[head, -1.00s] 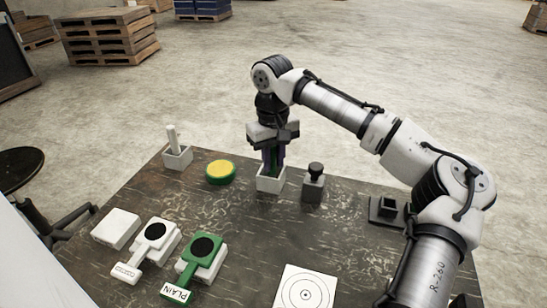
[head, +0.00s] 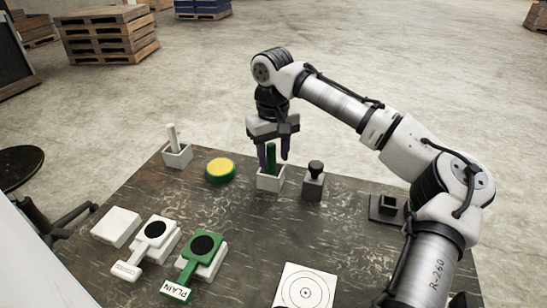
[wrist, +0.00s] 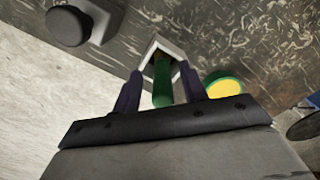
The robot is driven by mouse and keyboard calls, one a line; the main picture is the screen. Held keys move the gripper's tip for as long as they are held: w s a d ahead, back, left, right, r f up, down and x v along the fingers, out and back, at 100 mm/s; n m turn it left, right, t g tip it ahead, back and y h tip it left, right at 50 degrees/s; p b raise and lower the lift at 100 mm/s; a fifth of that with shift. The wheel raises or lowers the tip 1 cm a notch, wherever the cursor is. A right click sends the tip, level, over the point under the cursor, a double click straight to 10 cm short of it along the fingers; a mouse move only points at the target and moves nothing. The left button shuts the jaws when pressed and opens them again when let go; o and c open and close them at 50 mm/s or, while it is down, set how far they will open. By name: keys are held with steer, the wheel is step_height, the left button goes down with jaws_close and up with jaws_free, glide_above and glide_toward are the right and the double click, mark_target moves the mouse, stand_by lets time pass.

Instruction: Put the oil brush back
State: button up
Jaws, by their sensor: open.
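The oil brush, seen as a green handle (head: 271,158), stands upright in a white square holder (head: 270,183) near the table's back edge. Its lower end is hidden inside the holder. My gripper (head: 274,160) is open, with one finger on each side of the green handle. In the wrist view the green handle (wrist: 162,85) shows between the two spread fingers, with a gap on both sides, and the white holder (wrist: 150,52) around its base.
A black-topped grey block (head: 314,180) stands close right of the holder, and a yellow-and-green round pad (head: 220,170) close left. Another white holder with a white stick (head: 176,153) is further left. Two paddles, white (head: 154,235) and green (head: 202,248), lie in front beside a target card (head: 305,288).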

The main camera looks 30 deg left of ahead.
step_height(320, 180, up, 11)
steer(key=shift+a, duration=0.1)
steer(key=shift+r, duration=0.1)
stand_by(0.3)
